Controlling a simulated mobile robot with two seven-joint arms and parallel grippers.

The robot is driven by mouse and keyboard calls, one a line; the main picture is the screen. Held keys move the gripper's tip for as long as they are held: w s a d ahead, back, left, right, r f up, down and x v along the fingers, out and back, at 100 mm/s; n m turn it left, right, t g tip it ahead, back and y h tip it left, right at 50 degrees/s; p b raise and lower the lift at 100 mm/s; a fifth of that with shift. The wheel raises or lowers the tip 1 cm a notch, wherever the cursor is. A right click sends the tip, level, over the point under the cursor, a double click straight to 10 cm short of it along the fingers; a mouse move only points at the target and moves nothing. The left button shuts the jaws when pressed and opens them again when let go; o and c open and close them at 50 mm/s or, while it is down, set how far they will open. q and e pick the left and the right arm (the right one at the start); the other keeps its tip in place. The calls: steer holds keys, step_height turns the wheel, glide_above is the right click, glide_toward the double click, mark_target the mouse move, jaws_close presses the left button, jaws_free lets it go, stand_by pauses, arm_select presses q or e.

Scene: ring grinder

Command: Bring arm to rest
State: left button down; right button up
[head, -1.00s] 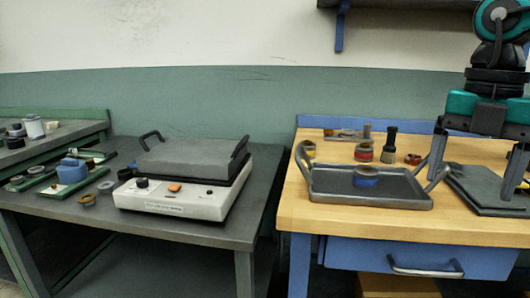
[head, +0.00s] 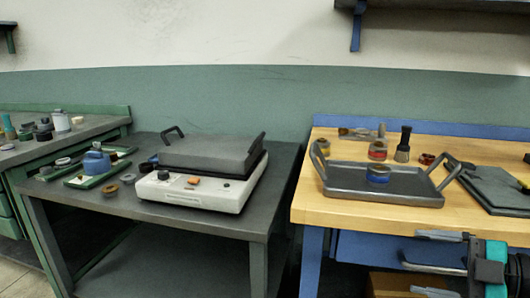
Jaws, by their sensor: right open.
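My right gripper (head: 420,264) is at the lower right, in front of the blue drawer of the wooden workbench. Its jaws are open and point left, one finger above the other, with nothing between them. Only its forearm end shows at the right edge. My left gripper is not in view.
A grey tray (head: 340,184) with a blue-sided ring (head: 378,174) stands on the wooden workbench (head: 318,207). A dark flat pad (head: 497,190) lies right of it, and a brush (head: 403,146) stands behind. The drawer handle (head: 432,267) is by my right gripper. A white machine (head: 196,192) stands on the grey table.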

steer(key=s+a+f+m+t+h, duration=0.1)
steer(key=s+f+m+t+h, duration=0.2)
steer(key=f+m, duration=0.4)
steer(key=a+f+m+t+h, duration=0.25)
steer(key=f+m+h, duration=0.2)
steer(key=f, duration=0.35)
steer(key=s+a+f+m+g+h, duration=0.1)
steer(key=s+a+f+m+g, duration=0.15)
steer(key=s+a+f, duration=0.35)
steer(key=s+a+f+m+g+h, duration=0.1)
steer(key=s+a+f+m+g, duration=0.2)
steer(key=a, duration=0.4)
arm_select(q)
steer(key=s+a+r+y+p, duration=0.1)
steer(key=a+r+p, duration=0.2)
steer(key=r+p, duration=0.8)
steer(key=p, duration=0.4)
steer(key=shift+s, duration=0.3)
arm_select(e)
steer(key=d+r+m+t, duration=0.1)
steer(key=d+r, duration=0.2)
steer(key=r, duration=0.7)
steer(key=shift+d+r+h, duration=0.15)
steer(key=shift+r+h, duration=0.1)
steer(key=shift+h, duration=0.1)
steer(key=shift+w, duration=0.1)
